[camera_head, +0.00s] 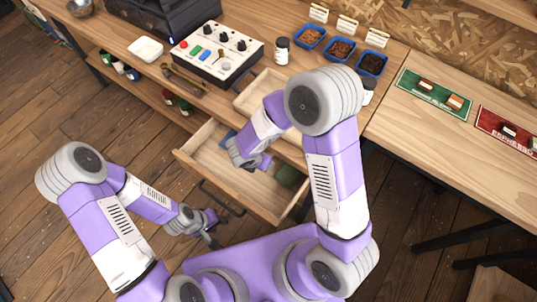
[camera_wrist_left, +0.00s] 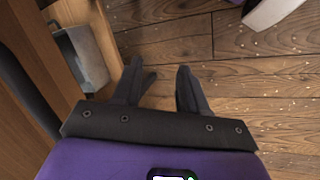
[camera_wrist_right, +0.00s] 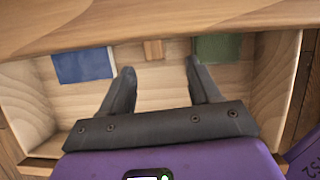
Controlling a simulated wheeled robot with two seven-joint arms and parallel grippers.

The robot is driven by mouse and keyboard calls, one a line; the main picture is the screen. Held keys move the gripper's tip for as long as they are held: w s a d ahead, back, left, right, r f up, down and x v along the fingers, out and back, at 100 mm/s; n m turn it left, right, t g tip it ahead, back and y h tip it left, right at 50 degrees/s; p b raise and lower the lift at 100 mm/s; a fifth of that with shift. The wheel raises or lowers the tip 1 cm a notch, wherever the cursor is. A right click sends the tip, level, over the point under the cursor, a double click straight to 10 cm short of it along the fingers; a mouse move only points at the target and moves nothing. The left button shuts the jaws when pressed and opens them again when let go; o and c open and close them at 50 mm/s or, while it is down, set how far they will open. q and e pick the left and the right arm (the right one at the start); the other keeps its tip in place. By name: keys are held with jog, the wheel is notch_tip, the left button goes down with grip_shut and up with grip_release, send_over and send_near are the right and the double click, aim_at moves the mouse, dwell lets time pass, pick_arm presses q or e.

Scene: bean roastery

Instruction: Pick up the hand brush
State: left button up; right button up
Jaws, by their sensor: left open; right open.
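I cannot pick out the hand brush for certain. A wooden block (camera_wrist_right: 153,50), partly cut off by the counter edge, lies in the open drawer (camera_head: 196,154) between a blue item (camera_wrist_right: 83,66) and a green item (camera_wrist_right: 217,48). A long brown tool (camera_head: 186,80) lies on the counter front. My right gripper (camera_wrist_right: 160,76) is open and empty, over the drawer; it also shows in the head view (camera_head: 240,156). My left gripper (camera_head: 211,229) is open and empty, low in front of the drawer; the left wrist view shows floor between its fingers (camera_wrist_left: 160,72).
A control box (camera_head: 217,50), a white dish (camera_head: 146,49) and a wooden tray (camera_head: 262,92) stand on the counter. Blue bean trays (camera_head: 340,50) stand at the back. A grey metal container (camera_wrist_left: 84,55) shows beside my left gripper. The floor (camera_head: 70,110) at left is clear.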

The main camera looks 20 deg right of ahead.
jog(key=x, duration=0.2)
jog(key=b+x, duration=0.1)
jog(key=x, duration=0.1)
jog(key=b+x, duration=0.1)
jog(key=x, duration=0.2)
jog(key=shift+w+a+r, duration=0.1)
jog(key=shift+w, duration=0.3)
jog(key=shift+r, duration=0.1)
jog(key=shift+c, duration=0.5)
jog(key=c, duration=0.9)
